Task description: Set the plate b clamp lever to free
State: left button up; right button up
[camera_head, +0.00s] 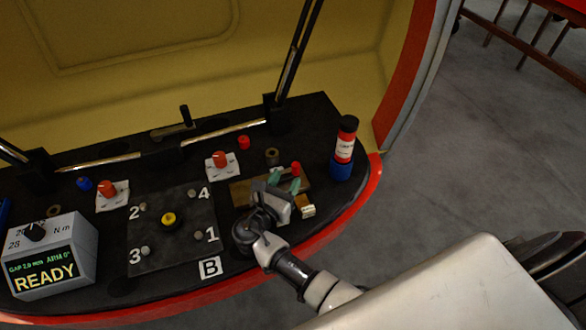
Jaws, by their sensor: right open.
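Plate b looks to be the dark square plate (172,222), with a white "B" label (210,267) by its near edge. It has a yellow-ringed centre knob (169,219) and several small grey studs marked 1 to 4. My right gripper (285,181) is to the right of this plate, open, with its teal fingertips over a brass-coloured block. A small red knob (295,168) shows just beyond the fingertips; I cannot tell whether it belongs to the clamp lever. The gripper partly hides this area, and the lever's position is not readable. My left gripper is not in view.
A grey box (67,262) reading "READY" stands at the left. A red bottle (345,142) in a blue holder (341,168) stands at the right. Red knobs on white cards (230,169) and rods (95,163) lie behind. The counter has a red rim (363,205).

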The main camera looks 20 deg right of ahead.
jog(key=shift+v, duration=2.25)
